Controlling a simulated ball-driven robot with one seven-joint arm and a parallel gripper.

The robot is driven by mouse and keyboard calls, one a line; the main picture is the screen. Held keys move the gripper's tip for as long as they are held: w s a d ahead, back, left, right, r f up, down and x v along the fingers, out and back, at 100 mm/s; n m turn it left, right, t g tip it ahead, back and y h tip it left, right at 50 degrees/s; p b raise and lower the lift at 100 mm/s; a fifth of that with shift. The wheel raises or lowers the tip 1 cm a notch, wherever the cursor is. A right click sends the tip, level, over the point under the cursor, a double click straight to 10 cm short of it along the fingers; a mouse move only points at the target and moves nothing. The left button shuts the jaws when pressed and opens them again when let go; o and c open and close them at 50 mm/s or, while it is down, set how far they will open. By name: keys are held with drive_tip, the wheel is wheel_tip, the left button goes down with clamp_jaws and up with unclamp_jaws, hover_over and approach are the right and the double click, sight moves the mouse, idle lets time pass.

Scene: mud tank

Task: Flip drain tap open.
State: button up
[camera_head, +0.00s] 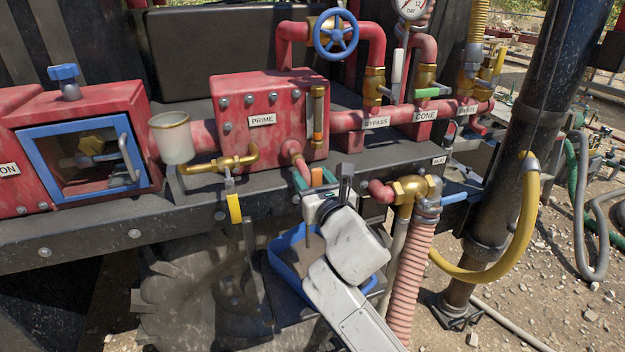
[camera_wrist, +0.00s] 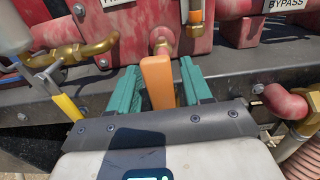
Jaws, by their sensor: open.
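An orange lever (camera_head: 317,177), which looks like the drain tap's handle, is at the foot of the red PRIME tank (camera_head: 240,140), in front of a short bent red pipe (camera_head: 300,168). No label on it can be read. In the wrist view the orange lever (camera_wrist: 157,80) stands upright in the middle. My gripper (camera_head: 316,180) is open, and its teal fingers (camera_wrist: 157,86) are on either side of the lever. Small gaps show between fingers and lever. The lever's lower end is hidden behind my gripper's body.
A brass tap (camera_head: 222,163) with a yellow-handled lever (camera_head: 234,208) is at the left. A brass valve (camera_head: 410,188) with a blue handle (camera_head: 454,199) and a ribbed pink hose (camera_head: 414,265) are close at the right. A blue tub (camera_head: 272,262) sits below my gripper.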

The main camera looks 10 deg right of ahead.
drive_tip(key=shift+s, duration=0.1)
drive_tip(key=s+d+b, duration=0.1)
drive_tip(key=s, duration=0.9)
drive_tip(key=shift+s, duration=0.25)
drive_tip(key=s+d+f+m+g+h, duration=0.1)
drive_tip(key=s+d+f+m+g, duration=0.4)
drive_tip(key=f+m, duration=0.55)
drive_tip(key=s+d+f+m+g+h, duration=0.1)
drive_tip(key=s+f+m+g, duration=0.2)
drive_tip(key=s+f+m, duration=0.7)
drive_tip(key=s+d+f+m+g, duration=0.3)
drive_tip(key=s+m, duration=0.5)
drive_tip(key=s, duration=0.3)
drive_tip(key=s+d+f+m+g, duration=0.3)
drive_tip(key=s+f+m+g, duration=0.3)
drive_tip(key=s+m, duration=0.3)
drive_tip(key=shift+s+d+f, duration=0.15)
drive_tip(key=shift+s+f, duration=0.7)
drive_tip(key=shift+f, duration=0.05)
